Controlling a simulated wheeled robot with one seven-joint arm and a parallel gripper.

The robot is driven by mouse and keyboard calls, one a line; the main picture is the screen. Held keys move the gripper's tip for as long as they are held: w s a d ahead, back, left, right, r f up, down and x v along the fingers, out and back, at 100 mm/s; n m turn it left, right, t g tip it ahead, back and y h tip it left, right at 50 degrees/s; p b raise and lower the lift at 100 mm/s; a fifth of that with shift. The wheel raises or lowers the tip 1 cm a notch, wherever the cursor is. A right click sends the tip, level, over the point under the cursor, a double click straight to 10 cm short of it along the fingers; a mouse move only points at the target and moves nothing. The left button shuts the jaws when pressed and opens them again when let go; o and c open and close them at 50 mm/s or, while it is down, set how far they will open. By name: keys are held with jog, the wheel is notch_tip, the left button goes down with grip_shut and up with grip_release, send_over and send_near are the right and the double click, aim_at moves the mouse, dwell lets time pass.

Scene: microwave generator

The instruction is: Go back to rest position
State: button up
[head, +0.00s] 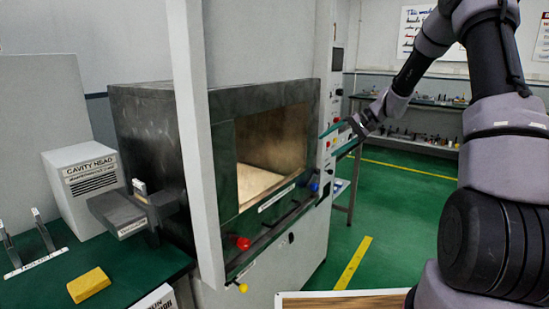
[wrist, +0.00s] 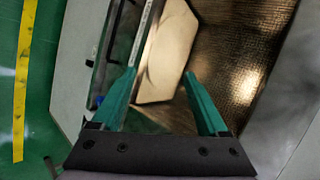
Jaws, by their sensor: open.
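My gripper (wrist: 160,82) shows in the wrist view with its two green fingers spread apart and nothing between them. In the head view my gripper (head: 328,131) is at the end of my arm, at the right side of the cavity opening and beside the panel with buttons. The microwave cavity (head: 272,145) is open at the front, with a pale plate (head: 258,184) on its floor. The plate also shows in the wrist view (wrist: 168,52), beyond the fingers.
A white upright post (head: 196,130) stands before the cavity. A red knob (head: 243,243) and a blue knob (head: 314,187) sit on its front ledge. A yellow block (head: 89,285) and a white cavity head box (head: 85,185) are at left. Green floor (head: 400,215) is open at right.

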jog(key=s+d+r+t+h, duration=0.1)
jog(key=s+r+h, duration=0.1)
jog(key=s+r, duration=0.4)
jog(key=s+d+r+m+t+h, duration=0.1)
jog(key=s+r, duration=0.5)
jog(key=s, duration=1)
jog(key=s+d+r+t+h, duration=0.3)
jog(key=s+r+h, duration=0.2)
jog(key=s, duration=0.6)
jog(key=shift+s+r+m, duration=0.3)
jog(key=shift+r, duration=0.55)
jog(key=shift+a, duration=0.25)
jog(key=shift+w, duration=0.1)
